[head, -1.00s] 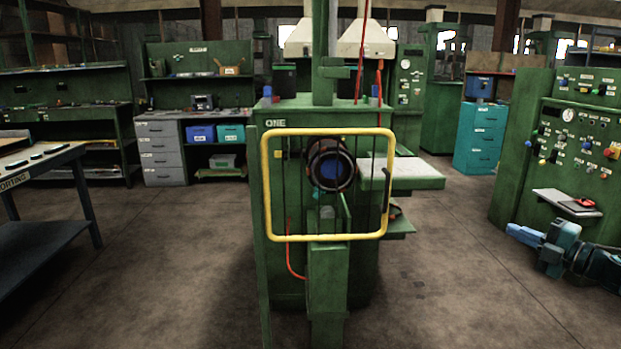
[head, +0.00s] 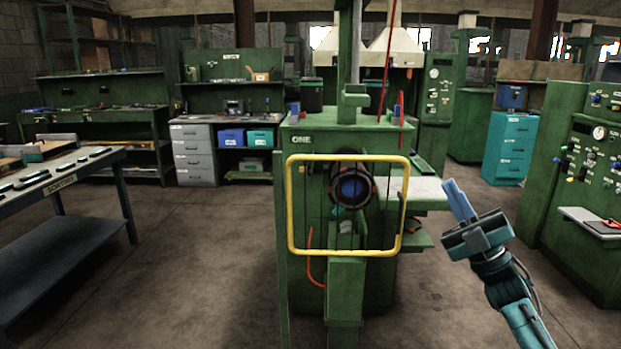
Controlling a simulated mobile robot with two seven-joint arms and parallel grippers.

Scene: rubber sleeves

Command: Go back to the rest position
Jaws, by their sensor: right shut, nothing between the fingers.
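My right gripper (head: 460,200) is raised at the right of the head view, with its blue fingers together and nothing between them. It points up and a little left, in front of the gap between the green machine and the control panel. The green machine marked ONE (head: 300,195) stands in the middle, with a yellow-framed guard (head: 347,158) in front of a round black part with a blue centre (head: 351,187). The right gripper appears apart from the machine. My left gripper is not in view.
A sorting table (head: 75,181) stands at the left. A green control panel (head: 580,170) with a small shelf (head: 590,221) is at the right. A teal cabinet (head: 508,148) and grey drawers (head: 195,155) stand behind. The floor (head: 190,270) at front left is clear.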

